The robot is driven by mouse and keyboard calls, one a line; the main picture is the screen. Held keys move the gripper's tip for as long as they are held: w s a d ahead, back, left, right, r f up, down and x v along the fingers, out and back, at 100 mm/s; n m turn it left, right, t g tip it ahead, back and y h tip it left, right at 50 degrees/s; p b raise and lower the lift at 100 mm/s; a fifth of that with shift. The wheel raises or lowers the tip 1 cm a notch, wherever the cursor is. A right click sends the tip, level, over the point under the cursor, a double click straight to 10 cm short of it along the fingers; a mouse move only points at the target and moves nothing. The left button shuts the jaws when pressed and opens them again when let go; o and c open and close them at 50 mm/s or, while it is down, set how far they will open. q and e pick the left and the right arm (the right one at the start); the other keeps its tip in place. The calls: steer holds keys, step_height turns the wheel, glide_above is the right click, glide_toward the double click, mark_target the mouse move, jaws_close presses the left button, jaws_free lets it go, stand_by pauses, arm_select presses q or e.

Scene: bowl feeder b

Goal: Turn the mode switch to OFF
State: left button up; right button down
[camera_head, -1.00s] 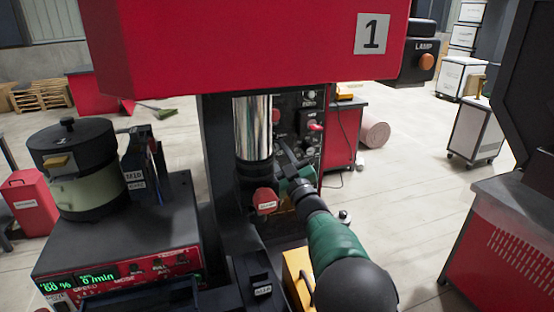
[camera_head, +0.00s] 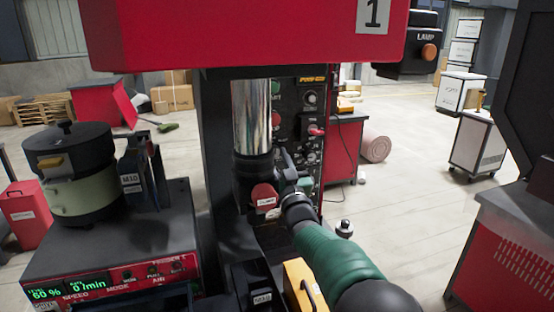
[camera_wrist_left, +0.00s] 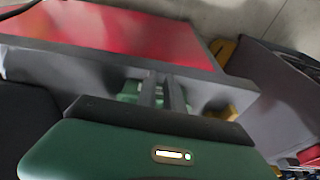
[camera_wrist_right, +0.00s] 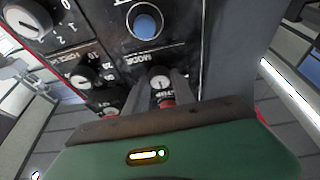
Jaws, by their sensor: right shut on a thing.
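The mode switch (camera_wrist_right: 160,80) is a small dial under the word MODE on a dark control panel (camera_wrist_right: 118,55), in the right wrist view. My right gripper (camera_wrist_right: 162,92) is shut on it, one finger on each side, and the fingers hide part of its edge. Which setting it points to is too small to read. In the head view my right gripper (camera_head: 290,165) reaches the panel (camera_head: 311,105) beside the machine's column and hides the switch. My left gripper (camera_wrist_left: 163,85) shows in the left wrist view, fingers close together in front of a grey and red box.
Other dials (camera_wrist_right: 82,78) and a blue button (camera_wrist_right: 145,22) sit close to the mode switch. A red round knob (camera_head: 264,195) stands left of my right gripper. A bowl feeder (camera_head: 70,170) stands at the left. The floor behind is mostly open.

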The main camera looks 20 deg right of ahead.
steer(key=shift+w+f, duration=0.1)
steer(key=shift+f, duration=0.35)
steer(key=c, duration=1.5)
jaws_free()
steer(key=o, duration=0.4)
steer(key=shift+w, duration=0.1)
steer(key=shift+o, duration=0.2)
steer(key=shift+r, duration=0.15)
steer(key=shift+r, duration=0.1)
steer(key=b+v, duration=0.2)
steer(key=v, duration=1.5)
steer(key=shift+b, duration=0.35)
